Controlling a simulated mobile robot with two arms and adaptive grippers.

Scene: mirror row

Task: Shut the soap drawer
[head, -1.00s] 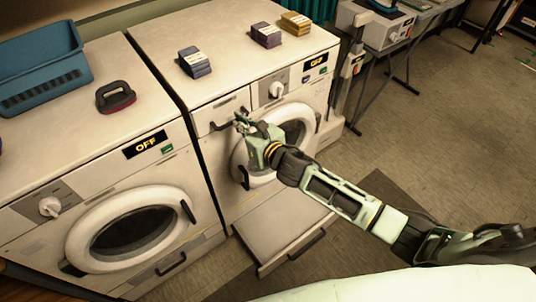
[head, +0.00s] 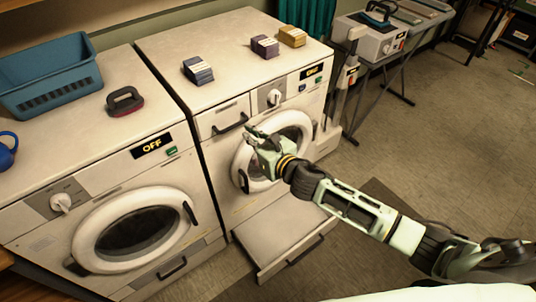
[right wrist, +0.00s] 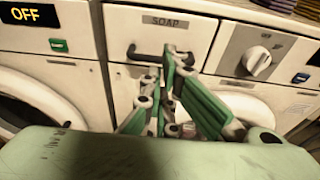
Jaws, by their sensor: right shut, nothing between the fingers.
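The soap drawer (head: 222,113) is at the upper left of the right-hand machine's front. In the right wrist view its front (right wrist: 130,25) carries the label SOAP and a dark bar handle (right wrist: 150,55). The drawer front looks about flush with the machine; I cannot tell if a small gap is left. My right gripper (head: 252,133) is shut and empty, just below and right of the drawer handle in the head view. In the wrist view its fingertips (right wrist: 178,58) overlap the handle's right end; contact cannot be told. My left gripper is not in view.
The right machine's round door (head: 247,170) is behind my gripper. A lower drawer (head: 280,235) sticks out near the floor. Card stacks (head: 198,70) lie on top. The left machine (head: 100,195) bears a blue basket (head: 50,90) and a red-and-black handled item (head: 124,102).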

